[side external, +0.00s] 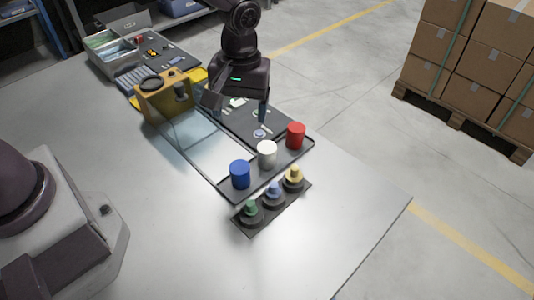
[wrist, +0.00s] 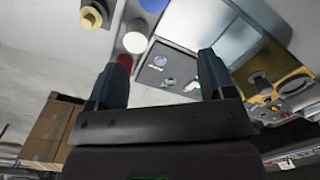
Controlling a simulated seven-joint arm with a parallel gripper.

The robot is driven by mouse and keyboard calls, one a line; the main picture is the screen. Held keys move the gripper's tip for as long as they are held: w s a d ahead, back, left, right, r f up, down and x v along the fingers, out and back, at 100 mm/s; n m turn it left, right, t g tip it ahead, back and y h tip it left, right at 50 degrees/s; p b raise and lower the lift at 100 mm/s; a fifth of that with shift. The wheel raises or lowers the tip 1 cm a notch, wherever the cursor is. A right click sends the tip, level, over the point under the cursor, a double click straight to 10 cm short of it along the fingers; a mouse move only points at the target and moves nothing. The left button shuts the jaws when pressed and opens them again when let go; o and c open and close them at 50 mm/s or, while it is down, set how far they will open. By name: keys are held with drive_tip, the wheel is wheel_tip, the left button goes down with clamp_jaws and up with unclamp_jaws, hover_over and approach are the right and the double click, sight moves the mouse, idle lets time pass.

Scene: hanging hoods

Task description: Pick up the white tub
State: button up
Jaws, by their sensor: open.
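The white tub (side external: 267,154) stands upright in a black-edged tray (side external: 222,187), between a blue tub (side external: 240,174) on its left and a red tub (side external: 296,135) on its right. In the wrist view the white tub (wrist: 134,42) shows at top centre-left, beyond the fingertips. The blue tub (wrist: 153,5) is cut by the top edge, and the red tub (wrist: 125,60) is partly hidden by a finger. My gripper (side external: 240,108) is open and empty, above the dark panel behind the tubs. Its two fingers (wrist: 158,72) are spread wide in the wrist view.
A yellow-brown box (side external: 163,97) stands behind left, near grey bins (side external: 110,54). The table (side external: 150,220) is clear at front left. Cartons (side external: 470,50) stand on a pallet beyond.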

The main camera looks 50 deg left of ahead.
sight(268, 147)
drive_tip(key=w+f+n, duration=0.1)
drive_tip(key=f+n, duration=0.1)
drive_tip(key=f, duration=0.1)
drive_tip(key=w+d+f+n, duration=0.1)
drive_tip(key=w+f+n, duration=0.3)
drive_tip(key=f+n, duration=0.1)
drive_tip(key=shift+d+f+t, duration=0.3)
drive_tip(key=shift+f+t, duration=0.05)
drive_tip(key=shift+t, duration=0.05)
drive_tip(key=shift+w+d+f, duration=0.1)
drive_tip(key=shift+f, duration=3.05)
drive_tip(key=c, duration=1)
